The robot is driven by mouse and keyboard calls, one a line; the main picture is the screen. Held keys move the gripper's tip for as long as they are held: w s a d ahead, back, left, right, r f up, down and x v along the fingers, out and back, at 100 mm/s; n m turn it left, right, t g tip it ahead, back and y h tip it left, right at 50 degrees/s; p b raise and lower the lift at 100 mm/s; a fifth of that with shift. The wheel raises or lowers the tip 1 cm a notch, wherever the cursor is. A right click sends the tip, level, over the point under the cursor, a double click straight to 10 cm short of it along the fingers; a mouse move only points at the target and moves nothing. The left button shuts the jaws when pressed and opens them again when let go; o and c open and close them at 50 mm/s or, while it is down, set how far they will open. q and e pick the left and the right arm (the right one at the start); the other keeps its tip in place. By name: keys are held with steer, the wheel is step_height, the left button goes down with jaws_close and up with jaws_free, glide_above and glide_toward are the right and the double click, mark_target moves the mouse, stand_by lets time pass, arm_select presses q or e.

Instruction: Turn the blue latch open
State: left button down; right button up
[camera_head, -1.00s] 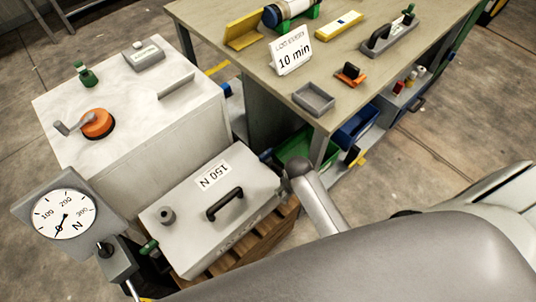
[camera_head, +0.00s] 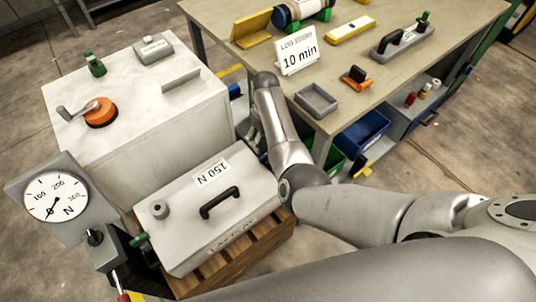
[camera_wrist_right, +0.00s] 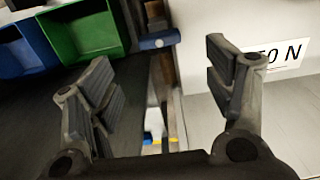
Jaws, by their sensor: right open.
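A pale box (camera_head: 185,230) with a "150 N" label and a black handle stands on a wooden pallet. In the wrist view the blue latch (camera_wrist_right: 158,40) is a short bar sticking out beside the box, beyond my fingertips and between the two fingers. In the head view my arm and gripper hide the latch. My right gripper (camera_head: 256,144) hangs at the box's far right edge, largely behind my own forearm. In the wrist view the right gripper (camera_wrist_right: 162,78) is open, with nothing between its pads. My left gripper is not in view.
A green latch (camera_head: 140,240) and a dial gauge (camera_head: 56,196) are at the box's left. A white cabinet (camera_head: 165,125) stands behind it. The workbench (camera_head: 365,82) is close on the right, with a green bin (camera_wrist_right: 85,30) and a blue bin (camera_head: 362,133) below.

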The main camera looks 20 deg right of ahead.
mark_target(266, 154)
step_height(266, 154, down, 10)
steer(key=b, duration=0.3)
steer(key=shift+r, duration=0.15)
steer(key=shift+c, duration=0.3)
steer(key=c, duration=0.9)
